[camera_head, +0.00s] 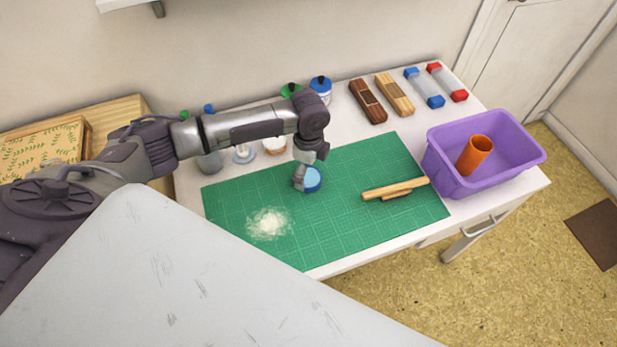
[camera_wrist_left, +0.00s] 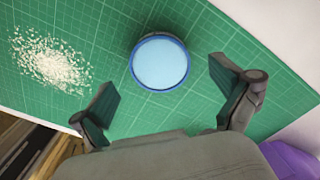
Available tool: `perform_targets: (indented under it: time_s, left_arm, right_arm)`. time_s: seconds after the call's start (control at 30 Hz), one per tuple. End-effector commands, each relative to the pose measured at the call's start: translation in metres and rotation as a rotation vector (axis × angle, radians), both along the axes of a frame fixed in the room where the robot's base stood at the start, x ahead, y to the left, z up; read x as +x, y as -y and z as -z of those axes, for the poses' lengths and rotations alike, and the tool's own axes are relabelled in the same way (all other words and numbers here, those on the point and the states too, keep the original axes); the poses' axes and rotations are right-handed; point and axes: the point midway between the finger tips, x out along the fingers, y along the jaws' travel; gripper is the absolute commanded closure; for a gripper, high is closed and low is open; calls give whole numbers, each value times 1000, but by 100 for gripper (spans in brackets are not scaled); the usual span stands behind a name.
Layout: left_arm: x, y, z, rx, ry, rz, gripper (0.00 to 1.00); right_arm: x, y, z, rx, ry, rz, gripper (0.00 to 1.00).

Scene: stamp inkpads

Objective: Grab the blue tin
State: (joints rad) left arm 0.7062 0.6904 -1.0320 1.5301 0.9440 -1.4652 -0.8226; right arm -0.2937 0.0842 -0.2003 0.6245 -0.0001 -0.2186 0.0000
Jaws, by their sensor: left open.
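The blue tin (camera_head: 313,180) is round, with a light blue top and a darker blue rim. It sits on the green cutting mat (camera_head: 350,226) near its back middle. In the left wrist view the tin (camera_wrist_left: 160,62) lies ahead of and between the two spread fingers. My left gripper (camera_head: 302,180) is just beside the tin in the head view, pointing down and partly covering it. In the left wrist view my left gripper (camera_wrist_left: 168,98) is open and empty. I do not see my right gripper.
White shavings (camera_head: 268,224) lie on the mat. A wooden stick tool (camera_head: 394,189) lies at its right. A purple bin (camera_head: 446,172) holds an orange cup (camera_head: 474,155). Brown blocks (camera_head: 368,101) and blue- and red-ended pieces stand behind. Bottles stand at the back left.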

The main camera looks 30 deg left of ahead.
Motion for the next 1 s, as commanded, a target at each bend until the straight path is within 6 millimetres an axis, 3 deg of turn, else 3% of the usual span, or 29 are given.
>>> perform_targets:
  time_s: [0.2,0.47,0.9,1.0]
  left_arm:
    - [-1,0,28,0,-1,-1,0]
    - [-1,0,31,-1,1,0,0]
    - [-1,0,31,-1,1,-1,70]
    - [0,0,30,-1,2,-1,73]
  right_arm:
    - [-2,-4,-5,5,-4,1,60]
    - [-8,-7,-4,8,-12,3,60]
    - [-9,-4,-4,3,-14,3,60]
    - [-9,-2,-4,2,-15,2,60]
